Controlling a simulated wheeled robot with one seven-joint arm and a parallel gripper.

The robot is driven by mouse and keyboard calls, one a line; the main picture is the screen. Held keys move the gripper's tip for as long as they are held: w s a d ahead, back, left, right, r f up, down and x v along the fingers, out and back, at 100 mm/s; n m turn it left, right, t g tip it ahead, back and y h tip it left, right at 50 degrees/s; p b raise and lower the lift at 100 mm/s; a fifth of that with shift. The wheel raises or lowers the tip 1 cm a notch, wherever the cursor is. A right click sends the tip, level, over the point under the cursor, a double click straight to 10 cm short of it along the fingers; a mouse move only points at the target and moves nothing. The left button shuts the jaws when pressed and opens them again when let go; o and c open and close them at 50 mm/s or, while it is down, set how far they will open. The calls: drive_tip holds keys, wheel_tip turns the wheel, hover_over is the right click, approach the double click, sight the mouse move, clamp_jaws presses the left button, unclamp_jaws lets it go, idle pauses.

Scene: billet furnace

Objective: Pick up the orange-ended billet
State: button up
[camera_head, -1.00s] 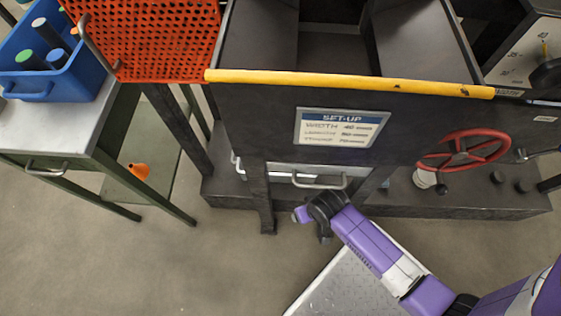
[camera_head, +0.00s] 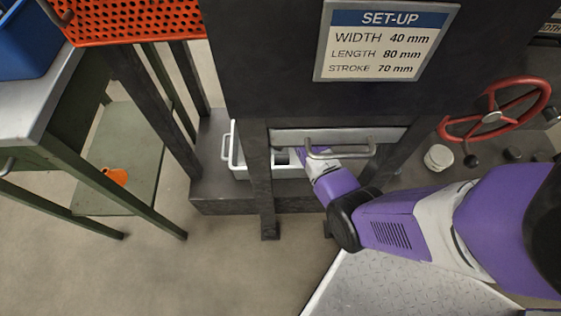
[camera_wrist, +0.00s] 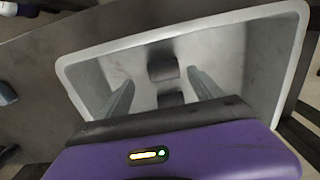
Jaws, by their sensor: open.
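My gripper (camera_wrist: 160,80) is open, with its two grey fingers reaching into a pale tray (camera_wrist: 282,60) in the wrist view. Two short dark blocks, a farther one (camera_wrist: 163,68) and a nearer one (camera_wrist: 171,98), show between the fingers, not visibly gripped. I cannot tell whether either is a billet, and no orange end shows on them. In the head view the white tray (camera_head: 236,160) sits under the machine, and my gripper is mostly hidden by the machine's front bar and handle. No orange-ended billet can be made out now.
The handle (camera_head: 340,152) and a dark machine leg (camera_head: 259,180) stand close around my wrist. A set-up sign (camera_head: 388,42) hangs above, with a red handwheel (camera_head: 494,112) at right. A green table (camera_head: 65,135) carries a blue bin (camera_head: 22,45) at left. Open floor lies in front.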

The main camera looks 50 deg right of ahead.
sight(282, 157)
drive_tip(key=f+b, duration=0.1)
drive_tip(key=f, duration=0.1)
drive_tip(key=f+b, duration=0.1)
drive_tip(key=f, duration=0.1)
drive_tip(key=f+b, duration=0.1)
drive_tip(key=shift+w+a+f+b, duration=0.1)
drive_tip(key=shift+w+f+b, duration=0.25)
drive_tip(key=shift+f, duration=0.05)
drive_tip(key=shift+r, duration=0.1)
clamp_jaws()
